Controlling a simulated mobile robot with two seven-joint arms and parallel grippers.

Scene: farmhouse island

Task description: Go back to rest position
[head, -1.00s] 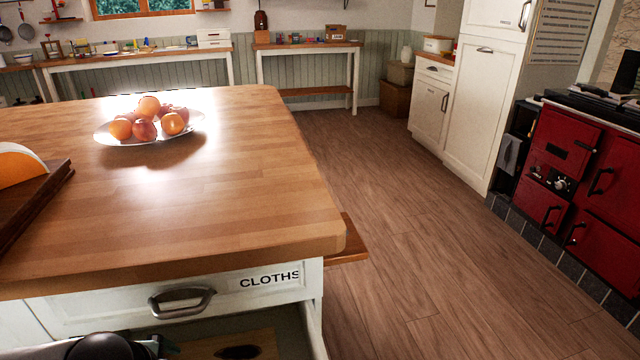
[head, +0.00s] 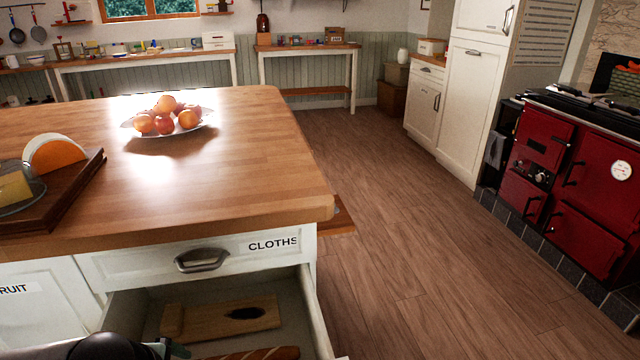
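Part of one of my arms shows at the bottom left of the head view, in front of an open drawer (head: 307,310). The open drawer sits under the closed drawer front labelled CLOTHS (head: 130,266). In it lies a wooden board (head: 205,317) with a dark oval mark or hole. A brown, striped long object (head: 262,353) shows partly at the bottom edge.
The wooden-topped island (head: 230,180) fills the left, with a fruit plate (head: 128,126) and a board with cheese (head: 85,180). A ledge (head: 340,215) juts from its right side. Open floor (head: 430,240) lies between it and the red range (head: 590,180).

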